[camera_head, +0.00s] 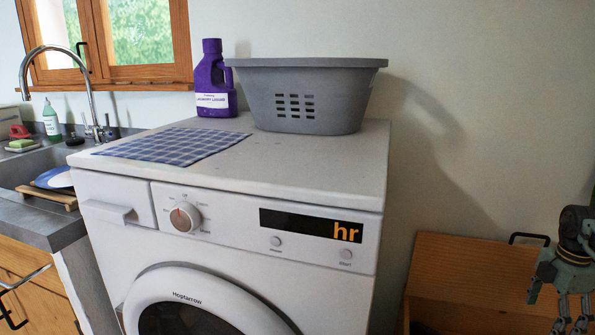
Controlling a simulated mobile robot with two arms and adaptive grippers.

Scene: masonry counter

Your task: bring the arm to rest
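My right gripper (570,318) hangs pointing down at the lower right edge of the view, in front of a wooden box or cabinet. Its fingers are small and partly cut off by the frame, so whether it is open or shut is unclear. I see nothing held in it. My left gripper is not in view. The washing machine (240,215) stands in the middle, to the left of my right gripper and apart from it.
On the machine stand a grey basket (310,80), a purple detergent bottle (214,80) and a blue checked cloth (175,147). A wooden box (460,280) with a black handle is at lower right. A sink with a tap (88,90) is at left.

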